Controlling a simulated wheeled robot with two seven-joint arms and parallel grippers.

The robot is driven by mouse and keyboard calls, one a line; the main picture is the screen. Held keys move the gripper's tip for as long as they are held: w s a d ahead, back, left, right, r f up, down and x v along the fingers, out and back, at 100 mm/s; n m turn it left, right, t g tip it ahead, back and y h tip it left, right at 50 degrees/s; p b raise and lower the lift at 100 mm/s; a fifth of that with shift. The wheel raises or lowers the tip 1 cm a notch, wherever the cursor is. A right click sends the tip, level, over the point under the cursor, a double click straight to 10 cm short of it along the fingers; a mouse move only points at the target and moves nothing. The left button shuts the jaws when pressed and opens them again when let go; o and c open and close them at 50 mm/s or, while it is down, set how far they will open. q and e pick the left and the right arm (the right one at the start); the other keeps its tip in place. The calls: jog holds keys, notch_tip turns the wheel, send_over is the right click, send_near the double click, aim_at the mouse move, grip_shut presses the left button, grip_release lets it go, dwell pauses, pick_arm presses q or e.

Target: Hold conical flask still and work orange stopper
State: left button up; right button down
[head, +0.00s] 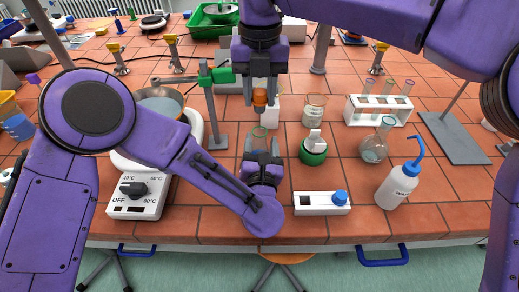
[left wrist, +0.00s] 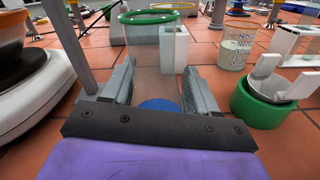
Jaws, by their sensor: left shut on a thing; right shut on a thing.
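The conical flask (head: 260,133) is clear glass with a green rim and stands at the front middle of the bench. My left gripper (head: 262,165) is shut on it; in the left wrist view the fingers lie on both sides of the glass (left wrist: 152,50). The orange stopper (head: 260,97) is in my right gripper (head: 259,101), which points down from above. The stopper is above the flask mouth and apart from it, with a visible gap. The flask's lower part is mostly hidden by my left gripper in the head view.
A hotplate (head: 139,196) with a bowl stands to the left, beside a green-clamped stand (head: 219,120). To the right are a green round holder (head: 313,153), a white box with a blue knob (head: 318,203), a wash bottle (head: 397,187), another flask (head: 375,150) and a tube rack (head: 380,110).

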pick_arm(q)
jog(key=shift+f, duration=0.15)
jog(key=o, duration=1.2)
jog(key=shift+o, duration=0.2)
jog(key=s, duration=1.2)
